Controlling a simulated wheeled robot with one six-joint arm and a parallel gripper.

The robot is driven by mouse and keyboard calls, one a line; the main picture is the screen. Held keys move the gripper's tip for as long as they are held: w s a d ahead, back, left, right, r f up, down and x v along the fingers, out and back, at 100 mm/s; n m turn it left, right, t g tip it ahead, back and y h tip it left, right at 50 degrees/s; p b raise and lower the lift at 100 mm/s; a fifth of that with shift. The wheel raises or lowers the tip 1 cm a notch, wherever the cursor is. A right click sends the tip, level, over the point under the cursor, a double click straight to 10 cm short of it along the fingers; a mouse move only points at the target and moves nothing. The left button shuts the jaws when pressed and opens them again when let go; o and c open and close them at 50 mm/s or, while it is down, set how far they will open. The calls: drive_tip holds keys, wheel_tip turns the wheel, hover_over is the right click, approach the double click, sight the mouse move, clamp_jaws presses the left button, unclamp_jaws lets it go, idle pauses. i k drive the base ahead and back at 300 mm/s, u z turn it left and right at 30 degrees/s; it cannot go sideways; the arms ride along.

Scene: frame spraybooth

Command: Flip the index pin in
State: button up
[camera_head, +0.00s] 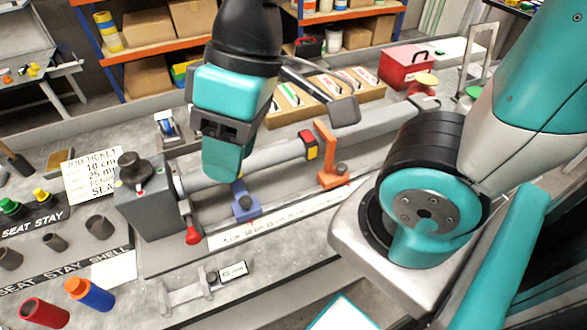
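A grey indexing block (152,205) stands at the left end of the long bench fixture, with a round black knob (132,166) on top. A small lever with a red knob (193,236) sticks out low at its right front corner. No part is marked as the index pin, so I cannot tell which one it is. My gripper (222,172) hangs pointing down over the grey tube (260,158), right of the block and above the red knob. It appears apart from both. Its fingertips overlap in this view, so the gap between them is hidden.
A blue support (244,203) and an orange support (330,165) stand along the tube. A ruler strip (280,221) runs in front. A red box (405,66) is at the back right.

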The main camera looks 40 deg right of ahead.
sight(193, 237)
drive_tip(key=z, duration=1.3)
drive_tip(key=k, duration=0.8)
drive_tip(key=u, duration=1.25)
